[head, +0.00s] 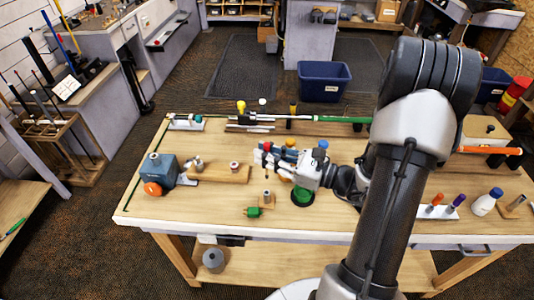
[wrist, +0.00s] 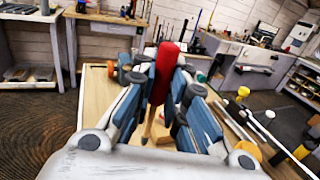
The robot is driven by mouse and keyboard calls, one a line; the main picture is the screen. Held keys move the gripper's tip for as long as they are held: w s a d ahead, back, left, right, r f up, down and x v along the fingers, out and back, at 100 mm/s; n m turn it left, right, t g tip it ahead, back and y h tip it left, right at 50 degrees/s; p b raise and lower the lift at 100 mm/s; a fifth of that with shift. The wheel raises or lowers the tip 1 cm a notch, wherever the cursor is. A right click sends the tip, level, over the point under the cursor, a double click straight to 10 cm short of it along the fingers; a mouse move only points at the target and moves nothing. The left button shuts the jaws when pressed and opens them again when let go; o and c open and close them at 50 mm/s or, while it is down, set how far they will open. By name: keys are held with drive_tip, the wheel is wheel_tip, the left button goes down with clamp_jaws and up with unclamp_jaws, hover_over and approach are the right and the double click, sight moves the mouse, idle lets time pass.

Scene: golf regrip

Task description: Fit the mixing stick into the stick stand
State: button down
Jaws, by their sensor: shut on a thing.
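My gripper (head: 270,155) is over the middle of the bench, its fingers pointing left. In the wrist view my gripper (wrist: 162,78) is shut on a red-handled stick, which I take to be the mixing stick (wrist: 164,70). Its red end stands up between the blue fingers, slightly tilted, and a tan part shows below them. In the head view the fingers mostly hide it. A small wooden block with a post (head: 267,199) stands in front of my gripper, apart from it. I cannot tell for certain whether this is the stick stand.
A blue-grey vise (head: 160,168) and a wooden board (head: 220,173) are at the left. A green round item (head: 302,197) is beneath my gripper. Golf shafts (head: 310,119) lie along the back. A white bottle (head: 486,203) stands at the right.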

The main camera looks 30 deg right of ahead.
sight(267, 178)
drive_tip(key=shift+f+b, duration=2.1)
drive_tip(key=shift+f, duration=0.8)
drive_tip(key=shift+f+b, duration=1.9)
drive_tip(key=shift+f, duration=0.95)
drive_tip(key=c, duration=1.5)
unclamp_jaws()
drive_tip(key=shift+r, duration=0.1)
drive_tip(key=shift+c, duration=0.2)
drive_tip(key=v, duration=1.2)
